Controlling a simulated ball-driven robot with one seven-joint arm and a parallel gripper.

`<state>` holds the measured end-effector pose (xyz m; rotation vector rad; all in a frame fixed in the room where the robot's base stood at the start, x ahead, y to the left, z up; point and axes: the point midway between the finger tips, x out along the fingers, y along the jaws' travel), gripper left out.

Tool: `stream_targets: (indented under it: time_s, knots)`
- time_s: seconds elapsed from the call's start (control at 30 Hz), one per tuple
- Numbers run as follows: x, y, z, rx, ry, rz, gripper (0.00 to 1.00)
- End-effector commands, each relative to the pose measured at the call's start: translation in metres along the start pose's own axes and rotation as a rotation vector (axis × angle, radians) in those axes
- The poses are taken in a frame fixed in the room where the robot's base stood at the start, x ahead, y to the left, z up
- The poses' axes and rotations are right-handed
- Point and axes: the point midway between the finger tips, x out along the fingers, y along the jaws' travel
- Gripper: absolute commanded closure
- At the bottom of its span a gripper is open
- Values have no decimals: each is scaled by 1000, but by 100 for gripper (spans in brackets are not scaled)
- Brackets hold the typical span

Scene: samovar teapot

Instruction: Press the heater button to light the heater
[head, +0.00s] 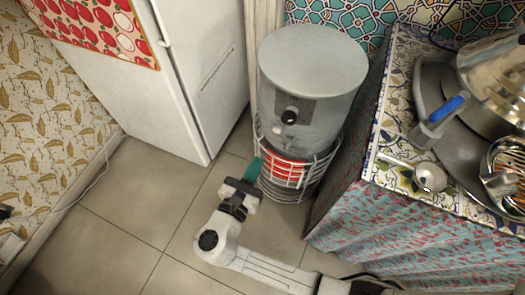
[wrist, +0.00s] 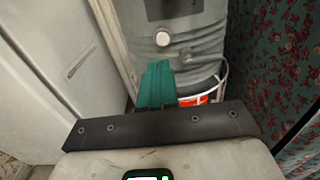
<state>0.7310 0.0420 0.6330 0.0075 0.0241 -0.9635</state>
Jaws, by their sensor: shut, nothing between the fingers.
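The heater (head: 312,85) is a grey cylinder with a round flat top, standing on the floor. Its front has a dark panel with a black knob (head: 289,116). A small pale button (head: 277,129) sits below and left of the knob; in the wrist view it is a round white button (wrist: 162,39). Red bands (head: 285,168) show behind a wire guard low on the heater. My gripper (head: 253,169) is shut and empty, its teal fingers in front of the guard's left side, below the button. In the wrist view the fingers (wrist: 158,72) point towards the heater, under the button.
A white fridge (head: 195,65) stands left of the heater. A cloth-covered table (head: 400,225) stands close on the right, with a metal ladle (head: 429,177) and a metal tray (head: 462,150). The tiled floor (head: 120,215) at left is clear.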

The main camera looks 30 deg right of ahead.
Motion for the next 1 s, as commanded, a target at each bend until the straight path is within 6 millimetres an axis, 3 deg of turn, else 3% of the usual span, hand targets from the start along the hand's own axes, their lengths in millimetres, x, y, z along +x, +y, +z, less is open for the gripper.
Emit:
stream_targets:
  time_s: [0.1, 0.3, 1.0]
  knots:
    - [-18, 1, 1, 0, 0, 4, 100]
    - [-31, 1, 0, 0, 0, 1, 100]
    - [-32, 0, 0, 0, 0, 1, 100]
